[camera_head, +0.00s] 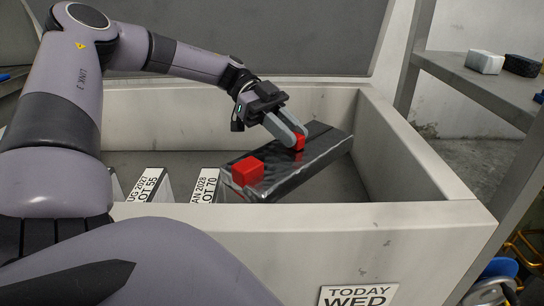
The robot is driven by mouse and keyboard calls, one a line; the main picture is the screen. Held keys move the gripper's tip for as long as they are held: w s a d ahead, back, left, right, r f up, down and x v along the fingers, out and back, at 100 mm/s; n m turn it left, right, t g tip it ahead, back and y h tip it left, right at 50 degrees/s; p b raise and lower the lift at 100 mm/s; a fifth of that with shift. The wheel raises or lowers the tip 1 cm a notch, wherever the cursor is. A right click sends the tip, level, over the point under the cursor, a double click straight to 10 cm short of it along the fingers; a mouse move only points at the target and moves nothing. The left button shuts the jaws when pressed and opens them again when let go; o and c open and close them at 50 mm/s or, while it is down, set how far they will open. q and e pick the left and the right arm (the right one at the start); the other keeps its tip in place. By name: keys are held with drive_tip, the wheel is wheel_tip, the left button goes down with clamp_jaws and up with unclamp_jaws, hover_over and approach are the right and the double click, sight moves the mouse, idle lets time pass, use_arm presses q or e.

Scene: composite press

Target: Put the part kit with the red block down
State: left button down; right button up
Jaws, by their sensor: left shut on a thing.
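The part kit (312,160) is a dark, glossy, flat slab with a larger red block (247,171) on its near left end. A smaller red piece (299,142) shows near its far edge, at my fingertips. My left gripper (293,137) comes in from the upper left and is shut on the part kit at this small red piece. The kit is tilted, its right end higher in the picture, over the right part of a large pale bin (390,225). I cannot tell whether its underside touches anything. My right gripper is not in view.
A TODAY WED sign (357,296) is on the bin's front. A grey shelf (475,80) at right holds a white block (485,62) and a dark one.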

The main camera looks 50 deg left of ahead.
sight(288, 156)
use_arm(q)
wheel_tip(288, 156, down, 6)
drive_tip(key=shift+r+b, duration=0.1)
drive_tip(key=shift+b, duration=0.75)
wheel_tip(288, 156, down, 10)
drive_tip(key=b, duration=0.4)
drive_tip(key=shift+f, duration=0.5)
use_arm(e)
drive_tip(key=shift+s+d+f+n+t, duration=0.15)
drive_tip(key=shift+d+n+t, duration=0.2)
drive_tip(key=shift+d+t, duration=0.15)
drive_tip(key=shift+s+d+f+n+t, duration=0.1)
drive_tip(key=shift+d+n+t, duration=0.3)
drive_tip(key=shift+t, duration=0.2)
use_arm(q)
drive_tip(key=shift+f, duration=0.1)
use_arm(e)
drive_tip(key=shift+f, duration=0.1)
use_arm(q)
drive_tip(key=shift+f+b, duration=0.15)
drive_tip(key=shift+b, duration=0.3)
drive_tip(key=c, duration=1)
unclamp_jaws()
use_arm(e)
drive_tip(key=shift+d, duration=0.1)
use_arm(q)
drive_tip(key=shift+o, duration=0.2)
